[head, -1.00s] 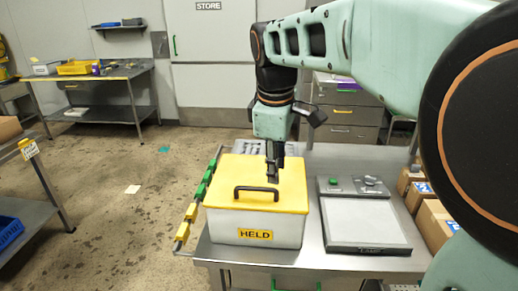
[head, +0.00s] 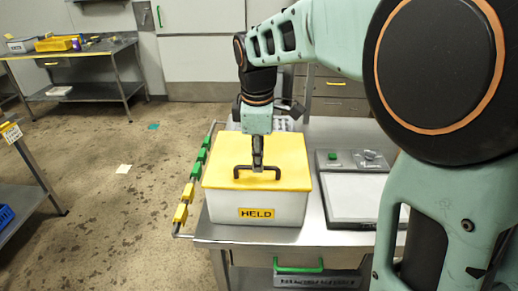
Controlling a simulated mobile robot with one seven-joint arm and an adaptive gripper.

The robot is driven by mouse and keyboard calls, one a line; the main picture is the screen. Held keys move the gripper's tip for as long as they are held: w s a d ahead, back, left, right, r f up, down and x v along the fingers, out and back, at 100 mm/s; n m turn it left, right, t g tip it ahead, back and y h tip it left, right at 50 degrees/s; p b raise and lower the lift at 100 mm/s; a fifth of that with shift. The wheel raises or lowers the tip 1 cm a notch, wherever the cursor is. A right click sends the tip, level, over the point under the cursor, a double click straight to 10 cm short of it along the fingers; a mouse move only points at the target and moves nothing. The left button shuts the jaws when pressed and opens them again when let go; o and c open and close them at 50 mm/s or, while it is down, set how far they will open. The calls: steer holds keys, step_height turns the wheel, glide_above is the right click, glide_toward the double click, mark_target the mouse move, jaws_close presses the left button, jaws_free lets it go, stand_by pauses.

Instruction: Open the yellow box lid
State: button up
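The white box labelled HELD (head: 230,210) stands on the metal table. Its yellow lid (head: 225,150) lies flat and closed on top. A dark bar handle (head: 237,173) stands up from the front part of the lid. My gripper (head: 257,168) points down with its fingertips at the middle of the handle's bar, overlapping it in the head view. The fingers look close together and narrow. I cannot tell whether they are around the bar or just above or behind it, nor whether they are closed.
A grey device with a pale plate (head: 355,195) and a green button (head: 333,155) sits right of the box. A side rail with green and yellow clips (head: 181,212) runs along the table's left edge. A green drawer handle (head: 298,269) is below.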

steer(key=shift+w+f, duration=0.2)
steer(key=shift+f, duration=0.8)
jaws_close()
